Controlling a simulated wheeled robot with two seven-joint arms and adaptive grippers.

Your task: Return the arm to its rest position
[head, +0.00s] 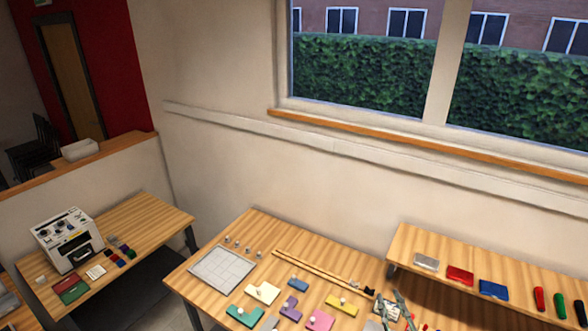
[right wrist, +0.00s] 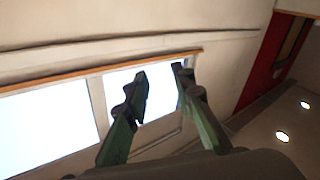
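My right gripper (head: 394,305) shows at the lower edge of the head view, over the right part of the middle table. In the right wrist view the two dark green fingers of the right gripper (right wrist: 160,77) stand apart with nothing between them. They point up toward the wall and window, clear of any object. The rest of the right arm is mostly out of the head view. My left gripper and left arm are not in view.
The middle table (head: 188,284) holds a grey tray (head: 223,270), several coloured knobbed blocks and a wooden rail. A raised shelf (head: 440,243) at right holds coloured boxes. A white machine (head: 66,240) stands on the left table. The air around the gripper is free.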

